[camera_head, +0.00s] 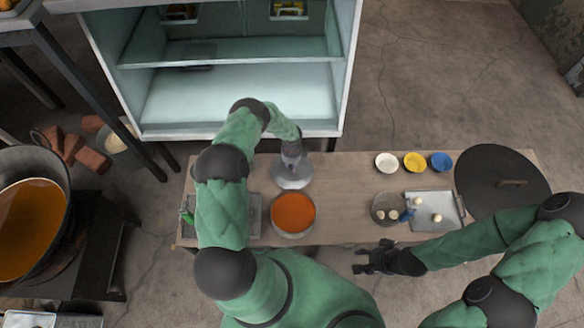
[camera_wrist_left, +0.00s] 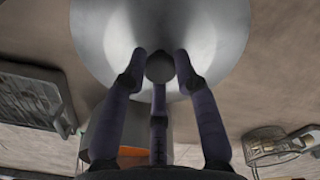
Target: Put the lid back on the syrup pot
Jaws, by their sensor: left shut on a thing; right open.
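The syrup pot (camera_head: 293,233) stands uncovered on the wooden table, with orange syrup (camera_head: 293,212) showing in it. The silver lid (camera_head: 293,182) is just behind the pot, not over its opening; I cannot tell its height above the table. My left gripper (camera_head: 291,158) is above the lid. In the left wrist view my left gripper (camera_wrist_left: 160,70) is shut on the round knob of the lid (camera_wrist_left: 215,35), and part of the pot shows behind the fingers. My right gripper (camera_head: 366,262) is open and empty, off the table's front edge.
On the table (camera_head: 340,190) are white (camera_head: 387,163), yellow (camera_head: 415,162) and blue (camera_head: 441,162) bowls, a metal tray (camera_head: 448,203) with pale balls, a round strainer (camera_head: 382,200), and a large dark lid (camera_head: 490,165). A rack tray (camera_head: 255,222) lies left of the pot.

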